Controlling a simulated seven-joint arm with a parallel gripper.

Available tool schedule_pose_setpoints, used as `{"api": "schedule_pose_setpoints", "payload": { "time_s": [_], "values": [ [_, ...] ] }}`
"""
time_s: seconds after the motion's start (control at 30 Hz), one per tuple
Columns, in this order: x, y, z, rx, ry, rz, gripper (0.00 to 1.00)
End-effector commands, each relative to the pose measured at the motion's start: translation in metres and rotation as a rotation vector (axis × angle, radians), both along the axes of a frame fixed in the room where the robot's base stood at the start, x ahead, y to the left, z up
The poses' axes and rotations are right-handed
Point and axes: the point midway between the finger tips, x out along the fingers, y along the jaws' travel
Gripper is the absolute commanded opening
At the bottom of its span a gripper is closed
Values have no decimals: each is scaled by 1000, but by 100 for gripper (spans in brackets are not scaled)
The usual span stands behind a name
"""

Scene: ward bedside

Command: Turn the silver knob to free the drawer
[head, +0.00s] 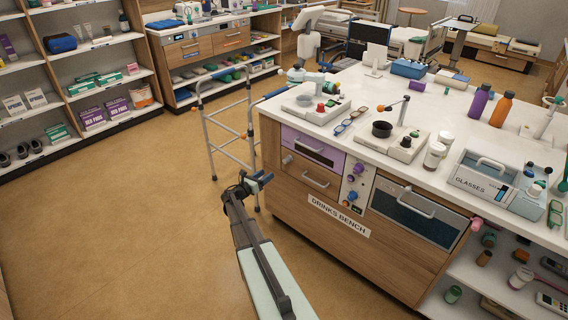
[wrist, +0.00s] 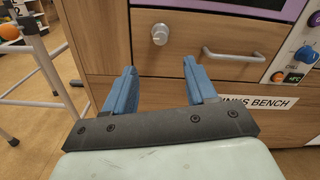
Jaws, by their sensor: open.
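The silver knob (head: 287,159) is on the left part of the wooden drawer front of the drinks bench. In the wrist view the round knob (wrist: 160,34) shows above and between my fingertips. The drawer (wrist: 205,38) looks closed, with a silver bar handle (wrist: 232,55) to the right of the knob; the handle also shows in the head view (head: 316,181). My gripper (head: 262,178) is in front of the bench's left end, with blue fingers. In the wrist view my gripper (wrist: 158,66) is open and empty, apart from the knob.
A purple-fronted unit (head: 313,148) sits above the drawer. A grey walking frame (head: 222,138) stands close left of the bench. The floor at left is clear.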

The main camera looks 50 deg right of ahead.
Motion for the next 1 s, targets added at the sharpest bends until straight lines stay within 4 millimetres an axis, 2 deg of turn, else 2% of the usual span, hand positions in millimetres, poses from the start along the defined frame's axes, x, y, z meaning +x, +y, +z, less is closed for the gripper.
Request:
{"api": "schedule_pose_setpoints", "payload": {
  "time_s": [0.17,0.7,1.0],
  "values": [
    [1,-11,-1,1,18,-1,56],
    [1,-101,-1,1,14,-2,56],
    [0,-132,-1,2,14,-1,56]
  ]
}}
